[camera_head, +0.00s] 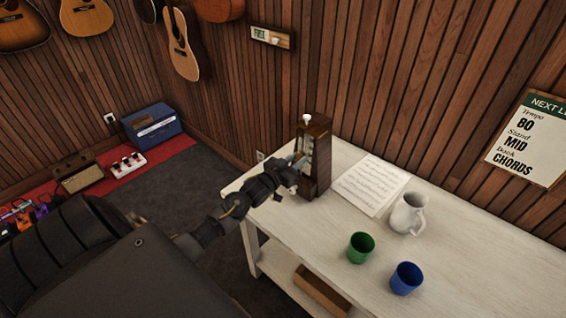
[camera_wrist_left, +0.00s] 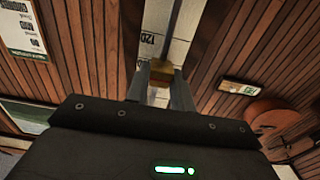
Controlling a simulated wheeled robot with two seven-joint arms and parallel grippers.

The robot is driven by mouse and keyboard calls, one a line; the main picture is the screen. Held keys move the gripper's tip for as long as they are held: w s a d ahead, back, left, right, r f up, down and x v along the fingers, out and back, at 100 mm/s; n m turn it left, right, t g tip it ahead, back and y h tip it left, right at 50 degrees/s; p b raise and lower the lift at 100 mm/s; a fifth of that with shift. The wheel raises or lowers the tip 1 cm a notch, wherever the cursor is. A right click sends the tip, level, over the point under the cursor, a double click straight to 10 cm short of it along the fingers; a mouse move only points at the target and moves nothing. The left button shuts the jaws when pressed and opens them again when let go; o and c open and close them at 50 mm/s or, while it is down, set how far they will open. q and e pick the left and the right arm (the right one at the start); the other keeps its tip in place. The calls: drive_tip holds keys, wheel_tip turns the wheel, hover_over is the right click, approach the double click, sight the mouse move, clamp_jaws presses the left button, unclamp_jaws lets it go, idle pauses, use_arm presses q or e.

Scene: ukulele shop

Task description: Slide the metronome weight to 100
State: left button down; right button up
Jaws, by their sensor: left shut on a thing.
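The wooden metronome (camera_head: 320,172) stands upright on the white table near its far left corner. In the left wrist view its pale scale (camera_wrist_left: 153,18) shows a mark that looks like 120, and a thin rod runs in front of it. The brass-coloured weight (camera_wrist_left: 161,68) sits on the rod between my fingertips. My left gripper (camera_head: 297,163) reaches the front of the metronome and is shut on the weight; it also shows in the left wrist view (camera_wrist_left: 161,80). The weight's exact scale reading is hidden. My right gripper is out of view.
On the white table (camera_head: 462,259) are a sheet of music (camera_head: 370,184), a white jug (camera_head: 407,214), a green cup (camera_head: 361,247) and a blue cup (camera_head: 406,278). A wall sign (camera_head: 527,139) reads tempo 80. Guitars (camera_head: 181,45) hang at the left.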

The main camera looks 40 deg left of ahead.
use_arm(q)
drive_tip(key=shift+f, duration=0.1)
drive_tip(key=c, duration=1.2)
unclamp_jaws()
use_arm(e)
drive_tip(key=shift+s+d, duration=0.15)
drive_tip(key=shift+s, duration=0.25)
use_arm(q)
drive_tip(key=shift+s+f, duration=0.1)
drive_tip(key=shift+s, duration=0.2)
drive_tip(key=s+b, duration=0.3)
drive_tip(key=s, duration=0.7)
drive_tip(key=shift+a, duration=0.25)
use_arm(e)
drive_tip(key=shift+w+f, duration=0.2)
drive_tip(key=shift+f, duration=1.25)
